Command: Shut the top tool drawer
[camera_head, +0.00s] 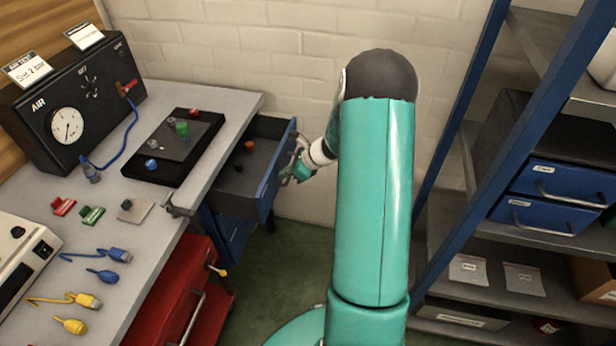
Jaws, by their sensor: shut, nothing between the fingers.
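The top tool drawer (264,190) is blue with a dark grey inside. It stands open, pulled out to the right from under the grey workbench (228,105). A small red-orange part and a dark part lie inside it. My gripper (285,181) is shut and empty, at the outer side of the drawer's blue front. I cannot tell whether it touches the front. My teal arm hides the area to the right of the gripper. The drawer's handle is not clearly seen.
A blue lower drawer (235,240) and a red tool cabinet (190,290) are under the bench. A black air panel (75,105), a black tray (175,147) and several connectors lie on top. A blue-posted shelf (450,125) stands right. Green floor shows between.

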